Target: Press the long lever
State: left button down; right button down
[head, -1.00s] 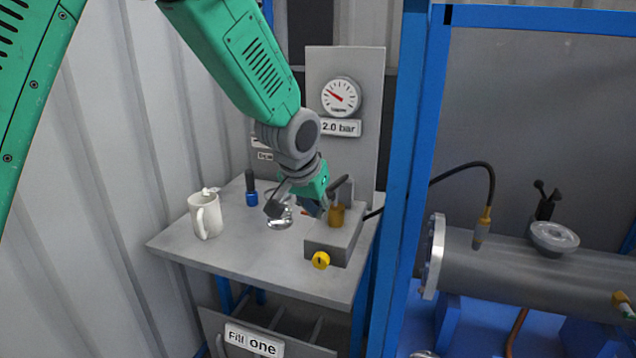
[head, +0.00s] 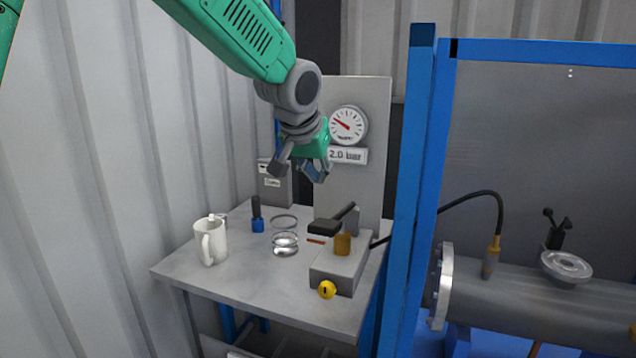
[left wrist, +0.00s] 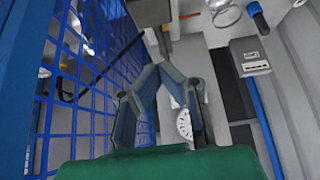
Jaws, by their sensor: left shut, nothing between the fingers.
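A dark lever (head: 348,211) slants up above a flat dark pad (head: 324,227) at the back of a grey box (head: 338,271) on the small table. It is the only lever-like part I make out there; whether it is the long lever I cannot tell. The box also carries a brass cylinder (head: 342,244) and a yellow knob (head: 327,290). My left gripper (head: 299,172) is above the lever and up to its left, apart from it. It is shut and empty; its fingers meet in the left wrist view (left wrist: 162,74). My right gripper is not in view.
On the table (head: 190,274) stand a white mug (head: 210,241), a blue-and-black bottle (head: 257,216) and glass dishes (head: 285,243). Behind is a panel with a gauge (head: 348,125) and a "2.0 bar" label. A blue post (head: 408,190) bounds the right side.

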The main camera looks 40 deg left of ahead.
pick_arm(q)
send_over(325, 221)
jog(key=f, duration=0.6)
jog(key=shift+s+f, duration=0.25)
jog(key=shift+f, duration=0.05)
jog(key=shift+s+f+b, duration=0.25)
jog(key=shift+f+b, duration=0.1)
jog(key=shift+f, duration=0.9)
jog(key=shift+s+d+f, duration=0.15)
jog(key=shift+f, duration=0.45)
